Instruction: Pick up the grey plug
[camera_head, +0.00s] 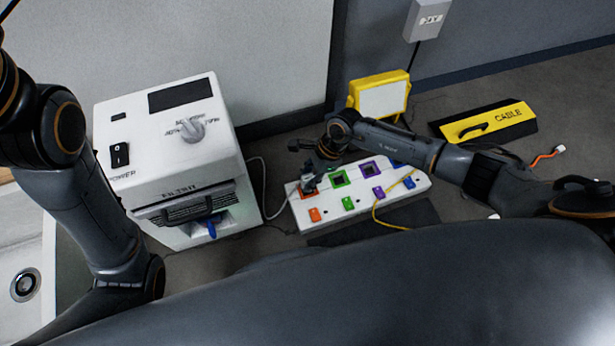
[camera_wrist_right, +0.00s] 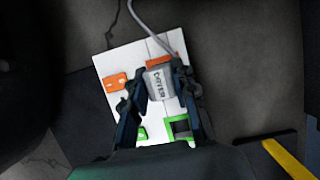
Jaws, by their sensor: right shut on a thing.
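The grey plug (camera_wrist_right: 158,84) is a small light block with dark lettering and a grey cable, between the fingers of my right gripper (camera_wrist_right: 160,98) in the right wrist view. It is at an orange socket (camera_wrist_right: 160,63) on the white board (camera_head: 337,217); I cannot tell whether it is seated or lifted. In the head view my right gripper (camera_head: 310,180) is over the board's left end and largely hides the plug. The right gripper is shut on the plug. My left arm shows at the left, but its gripper is out of view.
A white machine (camera_head: 170,140) with a knob and power switch stands left of the board. A yellow-framed panel (camera_head: 380,97) and a yellow cable box (camera_head: 487,122) are behind. The board carries coloured sockets, small coloured pieces and a yellow cable (camera_head: 376,211).

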